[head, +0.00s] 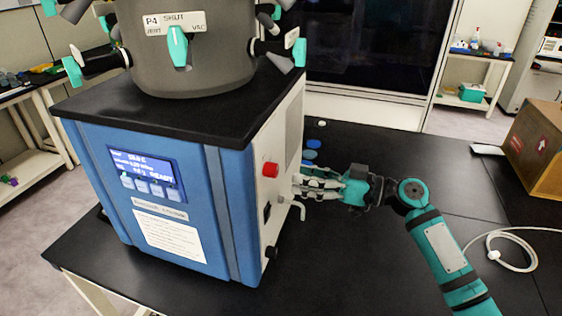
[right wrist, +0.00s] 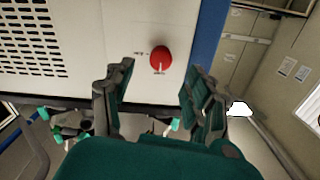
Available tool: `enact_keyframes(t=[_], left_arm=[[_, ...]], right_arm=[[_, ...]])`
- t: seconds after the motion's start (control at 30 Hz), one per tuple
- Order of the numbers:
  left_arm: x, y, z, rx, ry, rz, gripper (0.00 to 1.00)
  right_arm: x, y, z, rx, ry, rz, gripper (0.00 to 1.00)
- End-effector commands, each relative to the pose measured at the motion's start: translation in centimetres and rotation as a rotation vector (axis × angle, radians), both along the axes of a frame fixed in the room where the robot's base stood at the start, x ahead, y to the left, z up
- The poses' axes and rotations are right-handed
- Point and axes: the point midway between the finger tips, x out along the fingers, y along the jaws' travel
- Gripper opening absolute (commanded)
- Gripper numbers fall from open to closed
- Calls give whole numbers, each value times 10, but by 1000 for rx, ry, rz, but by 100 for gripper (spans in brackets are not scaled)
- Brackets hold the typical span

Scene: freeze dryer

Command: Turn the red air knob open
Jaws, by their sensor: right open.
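The red air knob (head: 270,169) is on the white side panel of the blue freeze dryer, near its front edge. The right wrist view shows the knob (right wrist: 161,57) as a red disc with a white mark pointing down in the picture. Small labels lie to its left and below it, too small to read surely. My right gripper (head: 309,186) is beside the panel, a little right of and lower than the knob. In the right wrist view its open, empty fingers (right wrist: 158,88) stand either side of and below the knob, apart from it. My left gripper is out of view.
The freeze dryer (head: 215,185) stands on a black bench (head: 360,270), with a grey chamber (head: 185,60) bearing several teal-handled valves on top. A bent pipe (head: 298,209) juts from the side panel near my gripper. A cardboard box (head: 540,150) and white tubing (head: 510,250) lie right.

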Motion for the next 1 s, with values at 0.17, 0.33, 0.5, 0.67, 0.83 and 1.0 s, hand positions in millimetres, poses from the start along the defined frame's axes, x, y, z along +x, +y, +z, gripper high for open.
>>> enact_keyframes(t=[0.17,0.33,0.5,0.67,0.83,1.0], left_arm=[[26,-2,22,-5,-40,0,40],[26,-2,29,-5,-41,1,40],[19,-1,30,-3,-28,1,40],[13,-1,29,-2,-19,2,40],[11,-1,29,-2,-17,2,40],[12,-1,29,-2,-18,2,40]], right_arm=[[10,33,4,0,1,1,55],[17,51,1,-1,2,-1,55],[18,57,0,-1,0,0,55],[18,57,-1,-1,0,0,55],[18,57,-1,-1,0,0,41],[18,56,-1,-1,0,-1,19]])
